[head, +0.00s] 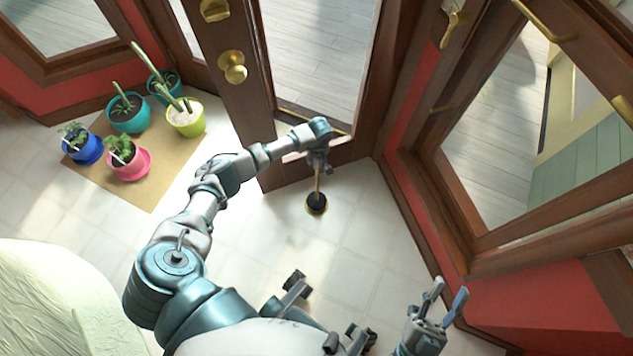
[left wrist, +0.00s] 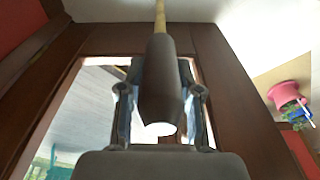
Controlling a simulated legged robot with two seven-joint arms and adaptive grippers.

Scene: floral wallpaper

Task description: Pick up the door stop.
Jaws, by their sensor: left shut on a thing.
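The door stop is a thin tan rod with a round dark base (head: 316,204), in front of the door in the head view. Its top end is at my left gripper (head: 318,165), which is shut on it. In the left wrist view the dark, thick handle of the door stop (left wrist: 160,85) lies between the fingers, with the tan rod running up out of the picture. The rod looks near upright. I cannot tell whether the base touches the floor. My right gripper (head: 445,308) is empty and open at the lower right, well apart from the door stop.
The wooden door (head: 232,110) with brass knob and glass pane stands just behind the door stop. Several potted plants (head: 128,160) stand on a tan mat (head: 165,165) at left. A wood-framed window and red wall (head: 560,310) are at right. Tiled floor (head: 340,245) around the base is clear.

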